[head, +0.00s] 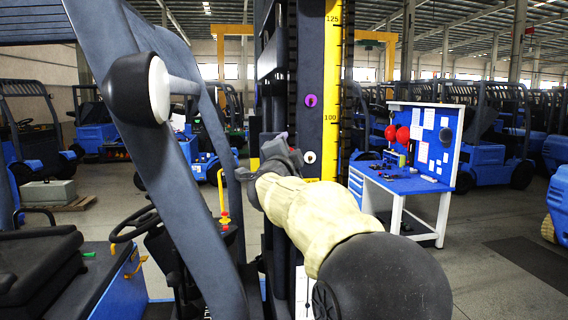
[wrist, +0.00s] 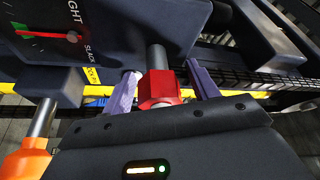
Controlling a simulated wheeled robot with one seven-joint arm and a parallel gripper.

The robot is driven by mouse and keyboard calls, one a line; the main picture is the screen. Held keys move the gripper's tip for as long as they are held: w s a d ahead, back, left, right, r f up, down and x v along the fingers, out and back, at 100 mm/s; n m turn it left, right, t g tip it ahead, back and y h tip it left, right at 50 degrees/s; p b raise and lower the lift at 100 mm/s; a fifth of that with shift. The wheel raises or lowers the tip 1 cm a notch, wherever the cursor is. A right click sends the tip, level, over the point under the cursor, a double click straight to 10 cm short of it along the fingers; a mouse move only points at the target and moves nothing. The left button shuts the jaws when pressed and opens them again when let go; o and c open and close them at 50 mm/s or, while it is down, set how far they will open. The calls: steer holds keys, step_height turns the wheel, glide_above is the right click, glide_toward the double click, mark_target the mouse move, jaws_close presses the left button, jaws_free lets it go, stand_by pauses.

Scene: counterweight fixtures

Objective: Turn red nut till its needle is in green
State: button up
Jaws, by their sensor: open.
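In the wrist view the red nut (wrist: 159,88) sits on a grey metal rod (wrist: 156,57). My gripper (wrist: 163,74) is open, with one purple finger on each side of the nut. A gap shows on the right side; on the left I cannot tell if the finger touches. A dark gauge (wrist: 120,22) with a red needle (wrist: 45,35) is at the upper left. The needle points left, its tip close to a green patch (wrist: 17,28); I cannot tell if it is inside. In the head view my gripper (head: 268,150) is at the mast, and the nut is hidden.
An orange part (wrist: 27,160) on another metal rod is at the lower left of the wrist view. In the head view the dark mast with a yellow scale (head: 332,90) stands upright. A blue workbench (head: 405,180) is to the right, with open floor around it.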

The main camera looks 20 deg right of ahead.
steer(key=b+v, duration=0.5)
steer(key=v, duration=1.2)
steer(key=shift+b, duration=0.3)
steer(key=shift+s, duration=0.1)
